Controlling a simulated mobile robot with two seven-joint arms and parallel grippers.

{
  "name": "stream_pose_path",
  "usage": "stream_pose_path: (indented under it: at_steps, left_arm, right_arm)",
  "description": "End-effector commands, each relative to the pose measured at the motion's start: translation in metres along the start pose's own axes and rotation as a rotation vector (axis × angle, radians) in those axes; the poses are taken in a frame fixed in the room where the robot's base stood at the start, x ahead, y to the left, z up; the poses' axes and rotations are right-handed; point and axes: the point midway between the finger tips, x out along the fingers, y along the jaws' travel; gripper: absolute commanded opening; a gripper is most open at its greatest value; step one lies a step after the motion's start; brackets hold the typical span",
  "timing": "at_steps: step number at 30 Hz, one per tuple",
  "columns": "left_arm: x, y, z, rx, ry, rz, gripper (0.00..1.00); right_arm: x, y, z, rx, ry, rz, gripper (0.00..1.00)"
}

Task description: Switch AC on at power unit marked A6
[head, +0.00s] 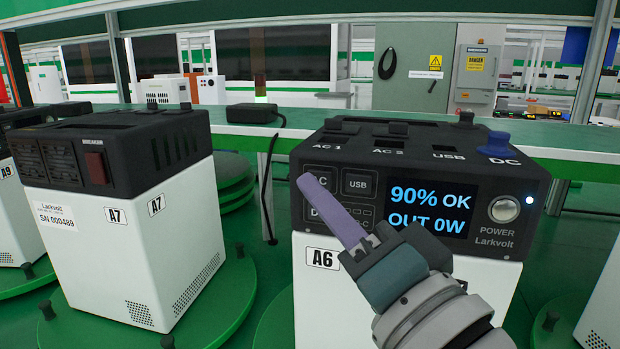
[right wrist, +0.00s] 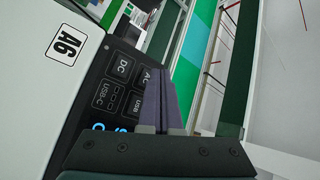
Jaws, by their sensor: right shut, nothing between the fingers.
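The power unit marked A6 (head: 408,262) has a white body and a black top with a front panel. Its screen (head: 428,207) reads 90% OK, OUT 0W. The round POWER button (head: 504,209) is at the panel's right, with a small light beside it. My right gripper (head: 310,184) is shut and empty, its purple fingertips over the AC button, mostly hidden in the head view. In the right wrist view the AC button (right wrist: 146,77) shows right beside the fingers (right wrist: 160,82). I cannot tell whether they touch it. My left gripper is not in view.
Unit A7 (head: 122,245) stands to the left on a green turntable, with unit A9 (head: 10,210) partly seen beyond it. A green bench (head: 330,121) with a black adapter (head: 255,114) runs behind A6. Sockets and a blue knob (head: 497,146) stand on A6's top.

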Motion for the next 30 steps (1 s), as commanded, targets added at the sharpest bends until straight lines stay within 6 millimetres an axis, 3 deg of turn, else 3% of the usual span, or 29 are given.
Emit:
stream_pose_path:
  at_steps: [30]
  left_arm:
    - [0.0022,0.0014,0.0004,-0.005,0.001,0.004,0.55]
  right_arm:
    - [0.0060,0.0044,-0.0044,0.000,0.000,0.000,0.00]
